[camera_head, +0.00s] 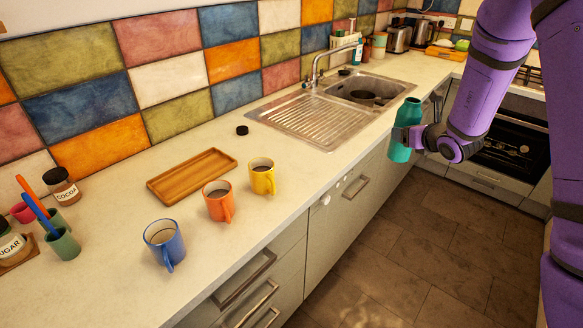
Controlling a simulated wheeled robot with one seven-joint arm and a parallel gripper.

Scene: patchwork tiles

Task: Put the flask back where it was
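A teal flask (407,113) is upright in the air in front of the counter edge, to the right of the sink as pictured. My purple gripper (404,136) is shut around its lower body from the right. The flask's top looks open, with no cap on it. A small black cap (242,130) lies on the counter near the tiled wall. The fingers are partly hidden against the flask.
A wooden tray (168,184) lies empty on the counter. Blue (158,240), orange (214,208) and yellow (263,181) mugs stand near it; the orange and yellow ones hold dark liquid. The sink (366,83) contains a dark pan (362,97). Jars and cups stand at far left.

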